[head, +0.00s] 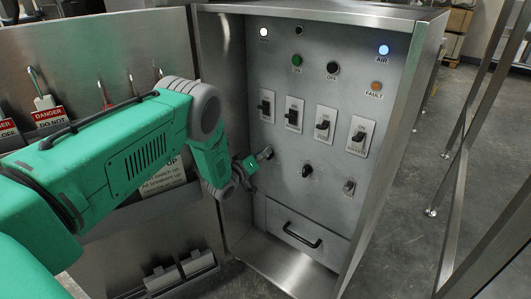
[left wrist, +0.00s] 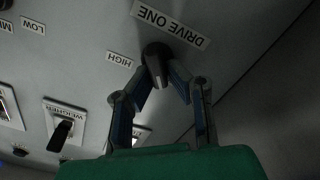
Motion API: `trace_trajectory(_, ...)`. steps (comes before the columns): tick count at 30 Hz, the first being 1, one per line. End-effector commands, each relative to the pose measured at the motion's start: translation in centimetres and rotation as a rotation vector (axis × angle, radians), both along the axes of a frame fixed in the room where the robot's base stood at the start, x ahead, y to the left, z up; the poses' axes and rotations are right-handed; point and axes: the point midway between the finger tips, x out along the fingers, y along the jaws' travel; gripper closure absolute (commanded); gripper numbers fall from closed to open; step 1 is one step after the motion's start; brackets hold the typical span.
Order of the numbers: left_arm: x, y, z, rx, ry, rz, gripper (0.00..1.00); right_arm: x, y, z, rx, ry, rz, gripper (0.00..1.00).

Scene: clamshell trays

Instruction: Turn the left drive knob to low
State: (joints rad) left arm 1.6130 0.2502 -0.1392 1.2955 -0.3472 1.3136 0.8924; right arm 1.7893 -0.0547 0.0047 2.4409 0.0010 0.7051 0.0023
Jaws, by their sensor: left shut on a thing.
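The left drive knob (left wrist: 155,58) is a dark round knob on the grey panel, beside an upside-down "DRIVE ONE" label (left wrist: 170,25). A "HIGH" label (left wrist: 119,59) is just left of it. My left gripper (left wrist: 160,76) has its two fingers closed around the knob, which they partly hide. A pale strip shows on the knob between the fingers; I cannot tell for sure which setting it points to. In the head view my left gripper (head: 261,157) reaches the leftmost knob of the lower row. My right gripper is not in view.
Several switches (head: 323,124) stand in a row above the knobs. A middle knob (head: 307,171) and a right knob (head: 348,187) are to the right. A drawer handle (head: 302,236) is below. The cabinet's open door (head: 100,55) with red danger tags is behind my arm.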

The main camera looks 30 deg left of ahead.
Motion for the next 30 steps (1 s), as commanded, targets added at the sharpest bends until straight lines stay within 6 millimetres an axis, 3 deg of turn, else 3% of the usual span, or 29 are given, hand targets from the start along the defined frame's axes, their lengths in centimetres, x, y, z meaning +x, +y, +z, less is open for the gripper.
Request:
trace_trajectory(1,0.41,0.93,0.97,-0.031,-0.02,0.017,1.0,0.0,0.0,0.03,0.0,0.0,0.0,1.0)
trace_trajectory(12,0.42,1.14,0.67,-0.193,-0.005,0.016,1.0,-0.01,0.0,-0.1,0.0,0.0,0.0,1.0)
trace_trajectory(29,0.43,1.13,0.61,-0.222,-0.002,0.014,1.0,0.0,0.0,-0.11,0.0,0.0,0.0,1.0)
trace_trajectory(30,0.43,1.14,0.6,-0.222,-0.002,0.014,0.76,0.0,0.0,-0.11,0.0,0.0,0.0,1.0)
